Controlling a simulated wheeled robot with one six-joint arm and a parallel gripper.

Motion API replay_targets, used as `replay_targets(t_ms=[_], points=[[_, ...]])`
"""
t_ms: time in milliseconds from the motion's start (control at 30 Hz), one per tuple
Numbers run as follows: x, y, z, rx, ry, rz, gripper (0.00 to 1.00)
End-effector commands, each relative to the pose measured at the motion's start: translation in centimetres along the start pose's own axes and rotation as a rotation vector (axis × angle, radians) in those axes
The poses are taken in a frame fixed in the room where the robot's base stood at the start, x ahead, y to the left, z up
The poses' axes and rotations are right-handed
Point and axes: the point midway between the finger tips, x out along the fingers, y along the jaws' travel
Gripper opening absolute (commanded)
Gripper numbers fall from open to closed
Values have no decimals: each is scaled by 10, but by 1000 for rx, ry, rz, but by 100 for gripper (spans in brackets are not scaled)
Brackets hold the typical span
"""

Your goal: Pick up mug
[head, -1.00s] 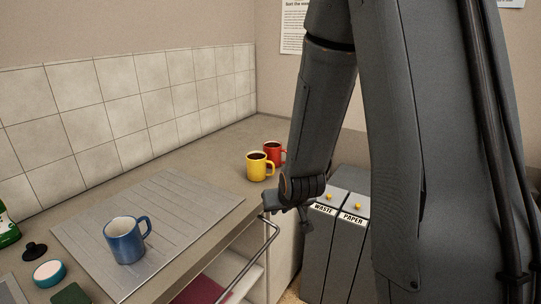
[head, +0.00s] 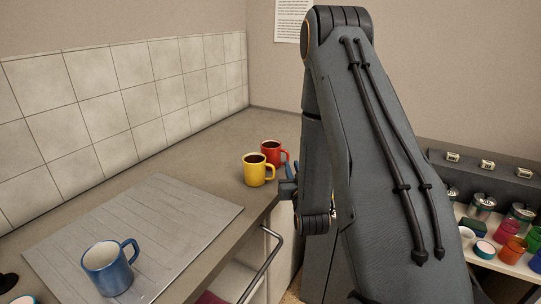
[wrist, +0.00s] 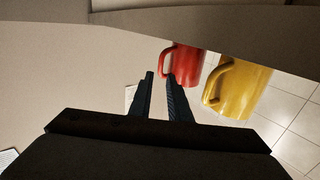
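Three mugs stand upright in the head view. A yellow mug (head: 256,170) and a red mug (head: 273,151), both with dark contents, are close together at the counter's far end. A blue mug (head: 107,270) stands nearer, at the lower left. My gripper (head: 288,188) is beside the yellow and red mugs, at the counter's right edge, partly hidden by my arm. In the wrist view, which appears upside down, my gripper (wrist: 161,77) is open and empty. Its fingertips point towards the red mug's handle (wrist: 165,60). The yellow mug (wrist: 240,90) is to the right.
The blue mug stands on a grooved metal drainer (head: 190,220). The tiled wall (head: 120,110) borders the counter (head: 215,150). A rail (head: 265,262) runs along the counter front. A shelf with jars and coloured cups (head: 510,245) is at the right, behind my arm. The counter before the yellow mug is clear.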

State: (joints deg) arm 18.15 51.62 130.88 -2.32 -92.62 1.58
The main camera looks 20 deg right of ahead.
Motion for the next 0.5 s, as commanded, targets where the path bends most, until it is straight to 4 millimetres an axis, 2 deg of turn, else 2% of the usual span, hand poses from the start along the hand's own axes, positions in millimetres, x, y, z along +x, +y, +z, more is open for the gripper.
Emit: replay_targets(t_ms=[500], points=[[59, -2, 8, 0, -1, -3, 17]])
